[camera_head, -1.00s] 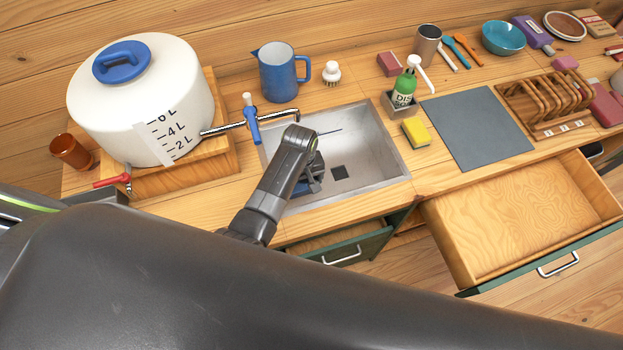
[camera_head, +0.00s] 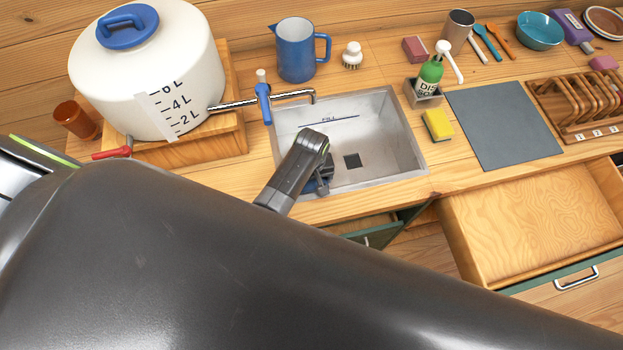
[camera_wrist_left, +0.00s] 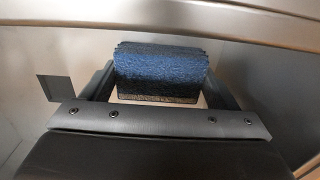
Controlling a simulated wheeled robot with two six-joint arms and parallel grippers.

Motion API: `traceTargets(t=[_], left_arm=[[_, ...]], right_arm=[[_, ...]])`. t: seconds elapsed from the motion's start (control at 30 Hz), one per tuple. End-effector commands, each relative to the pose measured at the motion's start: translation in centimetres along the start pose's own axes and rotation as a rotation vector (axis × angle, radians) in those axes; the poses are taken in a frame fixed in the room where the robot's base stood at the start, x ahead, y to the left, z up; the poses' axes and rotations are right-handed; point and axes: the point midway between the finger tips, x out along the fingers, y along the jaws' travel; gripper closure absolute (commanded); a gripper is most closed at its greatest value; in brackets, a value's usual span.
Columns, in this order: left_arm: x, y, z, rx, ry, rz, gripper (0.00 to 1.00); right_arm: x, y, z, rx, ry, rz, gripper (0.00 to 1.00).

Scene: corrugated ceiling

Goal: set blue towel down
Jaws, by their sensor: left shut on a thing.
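The blue towel (camera_wrist_left: 160,70) is a folded, fuzzy dark-blue bundle with a paler lower edge. In the left wrist view it sits between the two fingers of my left gripper (camera_wrist_left: 160,92), which is shut on it. In the head view my left gripper (camera_head: 320,184) reaches down into the metal sink (camera_head: 390,150), at its front left side. Only a little blue shows there, and my wrist hides most of the towel. I cannot tell whether the towel touches the sink floor. My right gripper is not in view.
A tap with a blue lever (camera_head: 263,102) reaches over the sink's back left. A white water tank (camera_head: 150,75) stands left. A yellow sponge (camera_head: 437,124), soap bottle (camera_head: 430,75) and grey mat (camera_head: 503,125) lie right. A drawer (camera_head: 535,225) stands open in front.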

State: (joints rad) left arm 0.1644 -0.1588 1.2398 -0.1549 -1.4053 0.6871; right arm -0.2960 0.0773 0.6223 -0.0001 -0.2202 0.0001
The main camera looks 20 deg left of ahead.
Motion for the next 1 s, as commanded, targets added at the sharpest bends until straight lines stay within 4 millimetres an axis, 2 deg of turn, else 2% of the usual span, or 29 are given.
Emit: traceTargets(t=[0.13,0.17,0.2,0.47,0.67,1.0], left_arm=[[0.4,0.0,0.0,0.0,0.0,0.0,0.5],[0.3,0.0,0.0,0.0,0.0,0.0,0.16],[0.3,0.0,0.0,0.0,0.0,0.0,0.11],[0.3,0.0,0.0,0.0,0.0,0.0,0.1],[-0.8,0.1,0.0,0.0,0.001,0.002,0.1],[-6.5,0.1,-0.1,-0.001,0.003,0.004,0.1]], right_arm=[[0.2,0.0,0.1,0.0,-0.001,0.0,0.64],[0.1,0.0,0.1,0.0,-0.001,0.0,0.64],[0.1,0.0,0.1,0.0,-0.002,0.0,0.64],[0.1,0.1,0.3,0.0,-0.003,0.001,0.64],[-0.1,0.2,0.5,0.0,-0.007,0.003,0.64],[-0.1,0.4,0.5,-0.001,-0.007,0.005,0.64]])
